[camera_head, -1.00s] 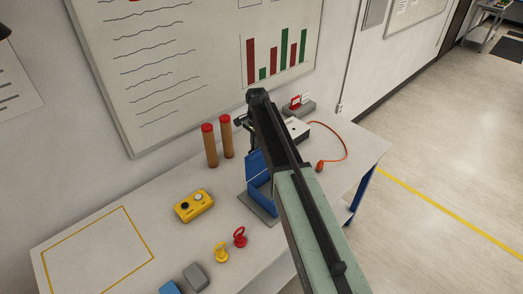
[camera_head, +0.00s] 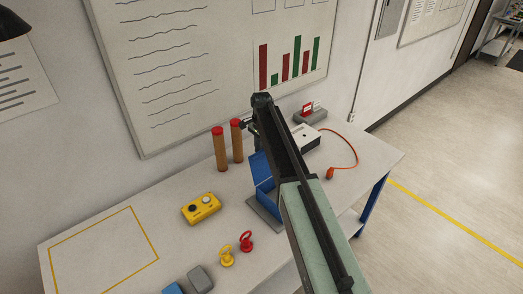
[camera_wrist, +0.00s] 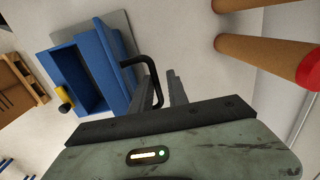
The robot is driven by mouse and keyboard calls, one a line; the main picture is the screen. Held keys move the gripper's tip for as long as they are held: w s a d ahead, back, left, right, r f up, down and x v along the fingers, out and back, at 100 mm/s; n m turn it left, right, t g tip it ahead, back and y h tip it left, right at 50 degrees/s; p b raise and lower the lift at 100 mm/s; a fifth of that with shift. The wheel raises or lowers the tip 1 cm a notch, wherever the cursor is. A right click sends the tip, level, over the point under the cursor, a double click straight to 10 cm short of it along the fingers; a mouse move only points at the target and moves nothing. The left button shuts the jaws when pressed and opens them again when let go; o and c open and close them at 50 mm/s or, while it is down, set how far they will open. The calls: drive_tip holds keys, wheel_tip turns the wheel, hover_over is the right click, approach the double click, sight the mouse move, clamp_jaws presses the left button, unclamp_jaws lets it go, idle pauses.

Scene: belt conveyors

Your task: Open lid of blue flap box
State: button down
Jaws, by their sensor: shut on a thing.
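The blue flap box (camera_head: 266,199) stands on a grey plate on the table, partly behind my arm in the head view. Its blue lid (camera_head: 261,168) is raised, standing up at the back. In the wrist view the blue box (camera_wrist: 62,62) shows its open inside, and the lid (camera_wrist: 104,68) stands up on the side towards my gripper. A black handle (camera_wrist: 150,68) sticks out from the lid. My gripper (camera_wrist: 161,86) has its fingers on either side of the handle's end and is shut on it. In the head view my arm hides most of the gripper.
Two red-topped brown cylinders (camera_head: 220,150) stand left of the lid, near my gripper. A yellow button box (camera_head: 201,208), a yellow hook (camera_head: 227,256) and a red hook (camera_head: 246,242) are in front. A white device (camera_head: 305,138) with an orange cable lies behind my arm.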

drive_tip(key=shift+w+a, duration=0.4)
drive_tip(key=shift+a, duration=0.15)
drive_tip(key=c, duration=1.6)
unclamp_jaws()
drive_tip(key=shift+o, duration=0.4)
drive_tip(key=shift+w+a+f, duration=0.15)
drive_tip(key=shift+w+f, duration=0.2)
drive_tip(key=shift+f, duration=0.05)
drive_tip(key=shift+r, duration=0.1)
drive_tip(key=shift+d, duration=0.2)
wheel_tip(320, 180, up, 8)
drive_tip(key=p, duration=0.8)
drive_tip(key=shift+s, duration=0.35)
